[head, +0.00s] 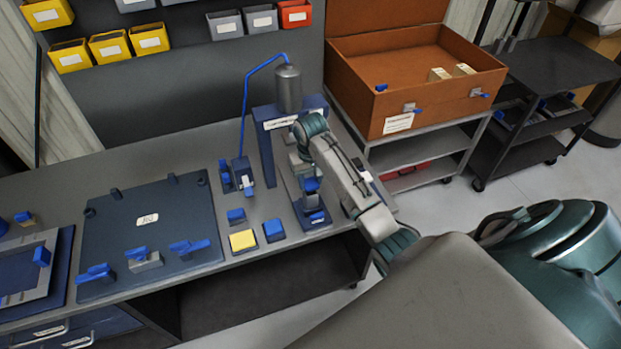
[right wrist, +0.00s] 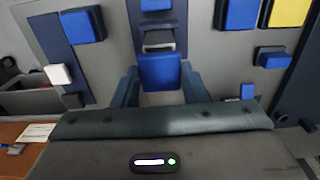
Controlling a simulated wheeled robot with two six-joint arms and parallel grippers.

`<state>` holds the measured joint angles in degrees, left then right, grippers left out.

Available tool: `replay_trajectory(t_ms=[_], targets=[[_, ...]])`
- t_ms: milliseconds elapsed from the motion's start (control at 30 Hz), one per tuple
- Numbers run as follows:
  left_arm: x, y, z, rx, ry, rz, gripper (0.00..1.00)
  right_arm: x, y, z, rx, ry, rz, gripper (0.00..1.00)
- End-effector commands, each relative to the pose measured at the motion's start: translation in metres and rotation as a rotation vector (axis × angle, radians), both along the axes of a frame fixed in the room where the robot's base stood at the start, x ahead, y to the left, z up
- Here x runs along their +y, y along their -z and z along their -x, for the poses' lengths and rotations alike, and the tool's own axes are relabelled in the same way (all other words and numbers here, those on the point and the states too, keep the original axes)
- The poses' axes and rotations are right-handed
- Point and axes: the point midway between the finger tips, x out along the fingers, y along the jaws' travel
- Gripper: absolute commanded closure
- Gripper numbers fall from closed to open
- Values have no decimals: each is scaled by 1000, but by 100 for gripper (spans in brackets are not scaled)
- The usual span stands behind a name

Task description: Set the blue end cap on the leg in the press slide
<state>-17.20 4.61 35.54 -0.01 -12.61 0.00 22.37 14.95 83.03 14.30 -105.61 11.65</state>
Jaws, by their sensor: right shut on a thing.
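My right gripper (head: 308,176) is at the press (head: 289,112), above the press slide (head: 313,205). In the right wrist view its two fingers (right wrist: 160,86) are shut on the sides of a blue end cap (right wrist: 159,70). The cap also shows in the head view (head: 311,185) below the wrist. A grey piece, possibly the leg, shows just beyond the cap in the wrist view. I cannot tell whether the cap touches it. My left gripper is not in view.
A yellow block (head: 243,240) and a blue block (head: 273,230) lie on the bench left of the slide. A dark fixture board (head: 150,215) with blue-handled clamps is further left. An orange-brown crate (head: 420,75) stands on a cart at the right.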

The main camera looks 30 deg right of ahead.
Motion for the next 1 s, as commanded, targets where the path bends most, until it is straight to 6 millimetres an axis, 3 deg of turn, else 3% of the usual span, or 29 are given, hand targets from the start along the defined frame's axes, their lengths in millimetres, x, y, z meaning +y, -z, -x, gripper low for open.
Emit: replay_trajectory(t_ms=[700,733,833,1000], targets=[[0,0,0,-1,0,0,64,0,9,0,0,0,0,83],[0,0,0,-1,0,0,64,0,9,0,0,0,0,57],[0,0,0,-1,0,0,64,0,9,0,0,0,0,38],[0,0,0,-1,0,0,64,0,9,0,0,0,0,36]])
